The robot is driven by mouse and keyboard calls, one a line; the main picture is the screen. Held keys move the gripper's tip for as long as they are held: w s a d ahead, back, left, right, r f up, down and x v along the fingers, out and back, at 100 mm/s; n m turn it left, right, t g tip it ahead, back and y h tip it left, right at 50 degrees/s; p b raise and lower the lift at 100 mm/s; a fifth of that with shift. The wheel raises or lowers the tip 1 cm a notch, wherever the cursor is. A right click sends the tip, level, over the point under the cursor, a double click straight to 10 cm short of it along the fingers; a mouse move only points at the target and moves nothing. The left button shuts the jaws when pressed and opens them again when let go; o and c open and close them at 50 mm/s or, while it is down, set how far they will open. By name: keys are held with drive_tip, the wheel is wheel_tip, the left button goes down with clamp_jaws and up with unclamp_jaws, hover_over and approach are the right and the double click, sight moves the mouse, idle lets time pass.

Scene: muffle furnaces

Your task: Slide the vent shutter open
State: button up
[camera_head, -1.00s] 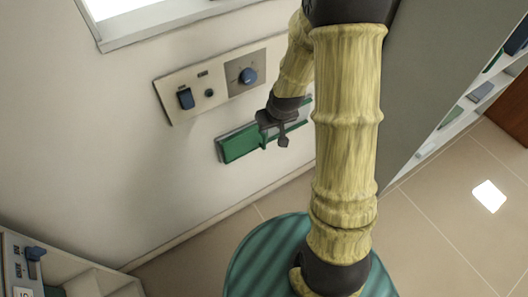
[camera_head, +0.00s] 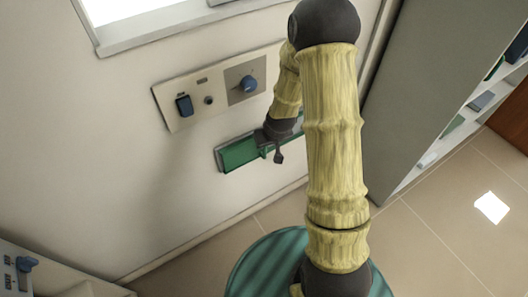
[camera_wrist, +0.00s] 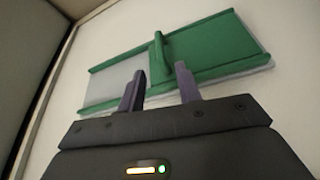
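The vent shutter (camera_head: 239,153) is a green plate in a rail frame low on the pale wall. In the wrist view the green plate (camera_wrist: 206,43) covers the right part of the frame, and a grey area (camera_wrist: 117,78) shows at left. An upright green handle (camera_wrist: 159,57) stands at the plate's left edge. My gripper (camera_wrist: 160,85) is open, with its two dark fingers apart on either side of the handle's lower end. I see no clear contact; the depth between fingers and handle cannot be told. In the head view my gripper (camera_head: 272,150) partly hides the vent's right part.
A window (camera_head: 115,12) is higher up. A grey cabinet side (camera_head: 428,85) and shelves stand at right. Open floor (camera_head: 440,220) lies at lower right.

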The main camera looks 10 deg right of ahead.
sight(264, 151)
drive_tip(key=b+x, duration=0.1)
drive_tip(key=x, duration=1)
drive_tip(key=shift+w+f, duration=0.15)
drive_tip(key=shift+f, duration=0.05)
clamp_jaws()
